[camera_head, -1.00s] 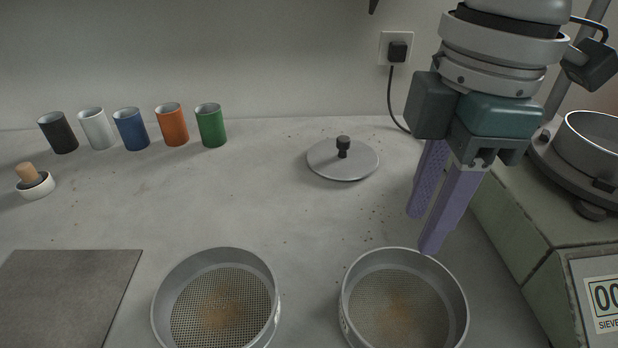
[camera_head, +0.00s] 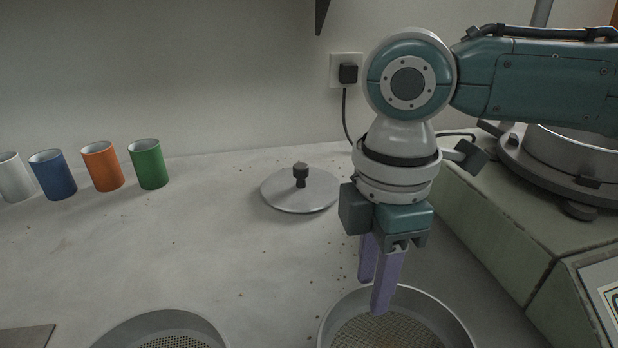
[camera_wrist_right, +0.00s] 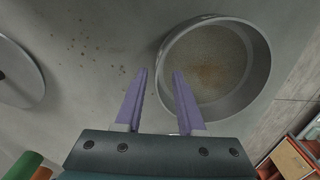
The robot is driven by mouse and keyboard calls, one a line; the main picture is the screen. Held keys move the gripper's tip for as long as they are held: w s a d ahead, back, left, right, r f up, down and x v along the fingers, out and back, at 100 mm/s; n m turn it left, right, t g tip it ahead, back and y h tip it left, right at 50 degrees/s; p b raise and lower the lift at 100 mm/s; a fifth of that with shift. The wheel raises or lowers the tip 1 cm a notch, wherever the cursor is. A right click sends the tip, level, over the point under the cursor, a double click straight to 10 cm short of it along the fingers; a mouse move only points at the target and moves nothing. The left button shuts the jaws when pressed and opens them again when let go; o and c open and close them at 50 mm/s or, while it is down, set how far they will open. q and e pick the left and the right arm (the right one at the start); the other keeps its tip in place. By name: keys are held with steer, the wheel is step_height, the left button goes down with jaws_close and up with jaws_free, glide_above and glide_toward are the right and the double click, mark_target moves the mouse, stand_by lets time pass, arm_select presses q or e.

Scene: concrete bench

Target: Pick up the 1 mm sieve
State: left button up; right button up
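Two round grey sieves stand on the bench. The right one (camera_head: 448,308) has a fine-looking mesh with brownish residue, and its near part is cut off. The left one (camera_head: 205,325) shows only its far part and a coarser mesh. I cannot read a size mark on either. My right gripper (camera_head: 374,296) points down, open and empty, at the far rim of the right sieve. In the right wrist view my gripper (camera_wrist_right: 160,73) has one finger overlapping the wall of a sieve (camera_wrist_right: 258,75) and the other over bare bench. Contact cannot be told. My left gripper is out of view.
A grey lid with a black knob (camera_head: 300,195) lies behind the sieves. Several coloured cups, including a green one (camera_head: 148,165), stand at the back left. A green-grey sieve machine (camera_head: 500,225) borders the right side. The bench between the sieves is clear.

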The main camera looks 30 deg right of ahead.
steer(key=shift+f, duration=0.15)
jaws_close()
stand_by(1.4)
